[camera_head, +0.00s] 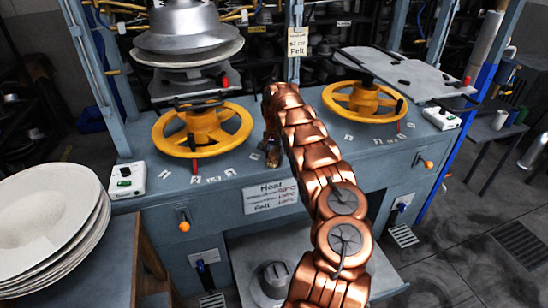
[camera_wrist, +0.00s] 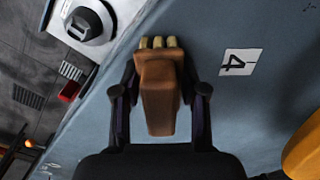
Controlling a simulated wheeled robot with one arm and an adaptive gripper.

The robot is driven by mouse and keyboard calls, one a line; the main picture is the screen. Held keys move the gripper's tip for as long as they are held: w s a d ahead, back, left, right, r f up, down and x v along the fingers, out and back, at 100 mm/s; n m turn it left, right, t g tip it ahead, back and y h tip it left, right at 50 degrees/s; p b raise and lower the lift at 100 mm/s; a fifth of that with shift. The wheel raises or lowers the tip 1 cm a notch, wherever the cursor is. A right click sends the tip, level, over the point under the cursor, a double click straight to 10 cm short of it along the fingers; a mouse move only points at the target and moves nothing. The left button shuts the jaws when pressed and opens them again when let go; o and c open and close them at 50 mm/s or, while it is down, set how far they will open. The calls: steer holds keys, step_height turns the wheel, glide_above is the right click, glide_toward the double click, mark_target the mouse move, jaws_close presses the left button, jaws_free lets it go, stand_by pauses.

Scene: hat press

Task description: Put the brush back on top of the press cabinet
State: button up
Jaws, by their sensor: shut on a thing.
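The brush (camera_wrist: 158,108) has a brown wooden body and pale yellow bristles. In the wrist view it sits between the dark fingers of my gripper (camera_wrist: 158,80), which is shut on it. In the head view my gripper (camera_head: 272,152) is at the front of the press cabinet's top, between the two yellow wheels, partly hidden by my copper arm. The press cabinet (camera_head: 228,168) is blue-grey with a flat top. In the wrist view its surface (camera_wrist: 235,105) lies beyond the brush. I cannot tell whether the brush touches it.
A left yellow wheel (camera_head: 205,128) and a right yellow wheel (camera_head: 365,100) flank my gripper. Paper labels (camera_wrist: 239,62) lie on the top. A white switch box (camera_head: 127,180) sits at the left front corner. White hat forms (camera_head: 45,225) are stacked at the left.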

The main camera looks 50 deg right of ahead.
mark_target(274, 150)
steer(key=shift+f, duration=0.1)
steer(key=o, duration=1.1)
step_height(274, 150, up, 11)
steer(key=shift+w+f+b, duration=0.1)
steer(key=shift+f+b, duration=0.1)
steer(key=shift+b, duration=1)
steer(key=shift+r, duration=0.8)
